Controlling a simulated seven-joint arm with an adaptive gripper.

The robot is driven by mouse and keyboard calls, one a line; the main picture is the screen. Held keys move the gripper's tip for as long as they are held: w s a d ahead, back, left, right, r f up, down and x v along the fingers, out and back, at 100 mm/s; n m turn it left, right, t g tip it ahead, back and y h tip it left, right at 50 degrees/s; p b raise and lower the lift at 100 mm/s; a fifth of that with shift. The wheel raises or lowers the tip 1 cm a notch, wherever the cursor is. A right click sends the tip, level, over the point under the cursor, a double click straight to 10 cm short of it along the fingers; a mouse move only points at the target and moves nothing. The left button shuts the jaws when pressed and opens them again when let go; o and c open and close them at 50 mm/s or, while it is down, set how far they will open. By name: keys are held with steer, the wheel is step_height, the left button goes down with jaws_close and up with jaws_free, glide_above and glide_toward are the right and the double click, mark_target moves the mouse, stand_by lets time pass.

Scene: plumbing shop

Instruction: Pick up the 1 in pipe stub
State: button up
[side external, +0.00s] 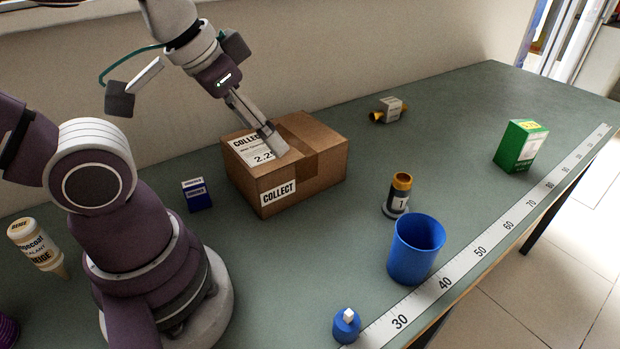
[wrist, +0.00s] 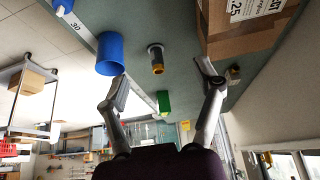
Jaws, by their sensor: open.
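The 1 in pipe stub (side external: 400,196) stands upright on the bench, with a copper-coloured top, a dark body and a white label reading 1. It sits just behind the blue cup. In the wrist view the pipe stub (wrist: 156,60) appears between and beyond my fingers. My gripper (side external: 268,142) is in front of or above the cardboard box, left of the stub and apart from it. In the wrist view my gripper (wrist: 163,86) has its fingers spread wide with nothing between them.
A cardboard box (side external: 318,178) labelled COLLECT stands below my gripper. A blue cup (side external: 411,258) is close to the stub. A green box (side external: 520,146), a tagged brass fitting (side external: 390,110), a small blue box (side external: 197,195) and a blue cap (side external: 345,327) stand elsewhere. A ruler strip (side external: 480,252) lines the front edge.

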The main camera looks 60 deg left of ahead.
steer(key=m+h, duration=0.1)
steer(key=m, duration=0.1)
glide_toward(398, 179)
steer(key=f, duration=0.1)
steer(key=shift+t, duration=0.4)
steer(key=x, duration=1.1)
steer(key=shift+d+f, duration=0.1)
steer(key=shift+f, duration=0.15)
jaws_close()
